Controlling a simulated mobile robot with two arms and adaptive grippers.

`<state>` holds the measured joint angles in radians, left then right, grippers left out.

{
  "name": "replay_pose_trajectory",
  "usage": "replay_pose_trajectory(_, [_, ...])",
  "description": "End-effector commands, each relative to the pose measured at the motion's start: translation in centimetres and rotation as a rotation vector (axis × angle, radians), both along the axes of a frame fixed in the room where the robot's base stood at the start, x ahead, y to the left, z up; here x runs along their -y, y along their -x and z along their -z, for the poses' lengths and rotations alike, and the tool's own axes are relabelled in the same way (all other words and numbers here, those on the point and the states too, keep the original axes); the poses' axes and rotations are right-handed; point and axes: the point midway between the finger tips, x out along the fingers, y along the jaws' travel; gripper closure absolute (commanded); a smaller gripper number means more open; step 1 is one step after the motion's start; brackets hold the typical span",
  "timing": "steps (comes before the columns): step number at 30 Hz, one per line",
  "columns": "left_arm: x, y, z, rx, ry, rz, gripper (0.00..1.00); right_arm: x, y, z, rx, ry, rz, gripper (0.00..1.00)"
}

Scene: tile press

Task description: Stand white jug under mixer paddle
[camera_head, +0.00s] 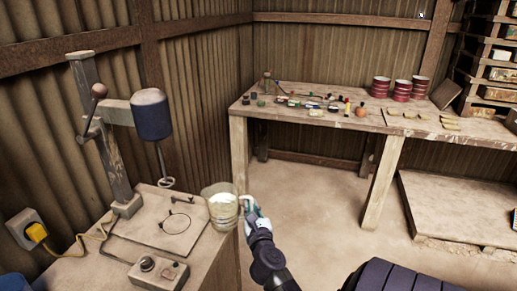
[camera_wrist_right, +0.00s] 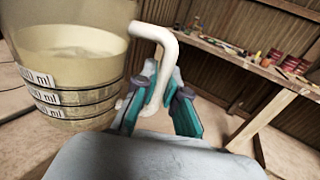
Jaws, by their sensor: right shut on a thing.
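The white jug (camera_head: 221,208) is a translucent, cream-tinted measuring jug with pale contents, at the right edge of the mixer bench in the head view. In the right wrist view the jug (camera_wrist_right: 75,75) fills the left side, with ml marks on its wall. My right gripper (camera_head: 250,208) is shut on the jug's white handle (camera_wrist_right: 160,50). The mixer paddle (camera_head: 167,182) hangs from the blue motor head (camera_head: 151,114), left of the jug. Below it is a base board (camera_head: 172,222) with a dark ring mark. I cannot tell whether the jug touches the bench. My left gripper is not visible.
A control box with a knob (camera_head: 158,271) sits at the front of the mixer bench. A yellow plug (camera_head: 37,232) and cable lie at the left. A far workbench (camera_head: 240,108) holds red tins (camera_head: 402,90) and small items. Open floor lies between the benches.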

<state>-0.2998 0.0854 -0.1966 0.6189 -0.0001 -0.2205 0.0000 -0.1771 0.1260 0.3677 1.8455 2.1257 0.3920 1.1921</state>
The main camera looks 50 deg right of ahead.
Motion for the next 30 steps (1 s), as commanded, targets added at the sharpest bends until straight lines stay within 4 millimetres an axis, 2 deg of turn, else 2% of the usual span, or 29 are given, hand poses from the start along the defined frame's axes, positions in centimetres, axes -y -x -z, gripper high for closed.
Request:
replay_pose_trajectory(14, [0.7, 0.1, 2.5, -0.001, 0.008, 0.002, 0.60, -2.5, -3.7, 1.1, 0.006, 0.000, -0.003, 1.00])
replay_pose_trajectory(30, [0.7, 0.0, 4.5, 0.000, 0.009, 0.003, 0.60, -5.3, -7.9, 1.2, 0.007, 0.001, -0.002, 1.00])
